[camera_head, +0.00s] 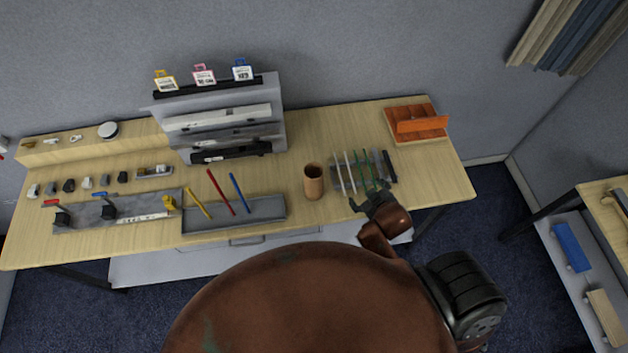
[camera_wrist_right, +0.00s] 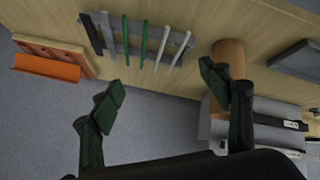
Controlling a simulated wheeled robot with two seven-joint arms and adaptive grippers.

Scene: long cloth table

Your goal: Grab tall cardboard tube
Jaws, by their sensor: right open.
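The tall cardboard tube (camera_head: 314,183) is a brown, open-topped cylinder standing upright near the front edge of the wooden table. It also shows in the right wrist view (camera_wrist_right: 228,58), partly hidden behind one finger of my right gripper. My right gripper (camera_head: 372,200) is to the right of the tube, at the table's front edge, apart from it. In the right wrist view its two fingers (camera_wrist_right: 162,83) are spread wide with nothing between them. My left gripper is not in view.
A grey rack with green and white rods (camera_head: 362,172) lies right of the tube. A grey tray (camera_head: 262,211) with coloured rods is to its left. An orange holder (camera_head: 417,122) stands at the back right. A tiered grey stand (camera_head: 215,120) is behind left.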

